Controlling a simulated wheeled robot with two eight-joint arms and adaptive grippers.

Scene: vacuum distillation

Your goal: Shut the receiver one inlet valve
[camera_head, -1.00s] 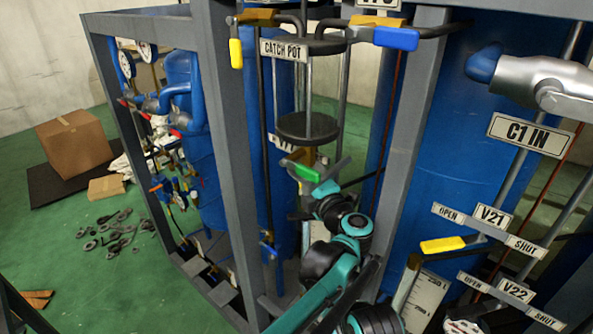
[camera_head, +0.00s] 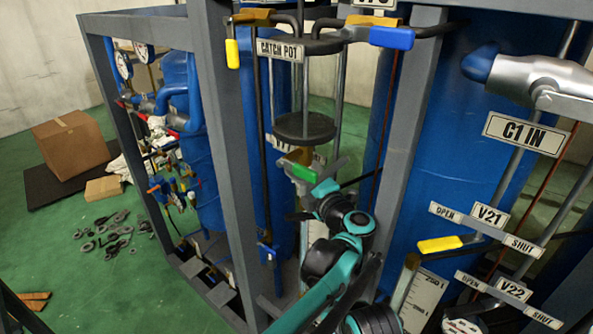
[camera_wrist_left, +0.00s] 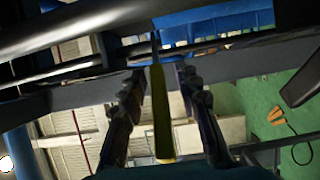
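My left gripper (camera_head: 316,190) is right at this handle, coming from below. In the left wrist view a long yellow-olive handle (camera_wrist_left: 162,112) runs between the two fingers of the left gripper (camera_wrist_left: 163,78). The fingers stand apart on either side, with gaps visible, so the gripper is open around it. I cannot tell which label names receiver one's inlet. My right gripper is not in view.
Grey frame posts (camera_head: 232,150) stand left and right of the arm. A blue-handled valve (camera_head: 393,38) and yellow-handled valve (camera_head: 233,52) are above. At right, the V21 lever (camera_head: 440,244) is yellow, near its OPEN and SHUT plates. A cardboard box (camera_head: 70,145) is on the floor.

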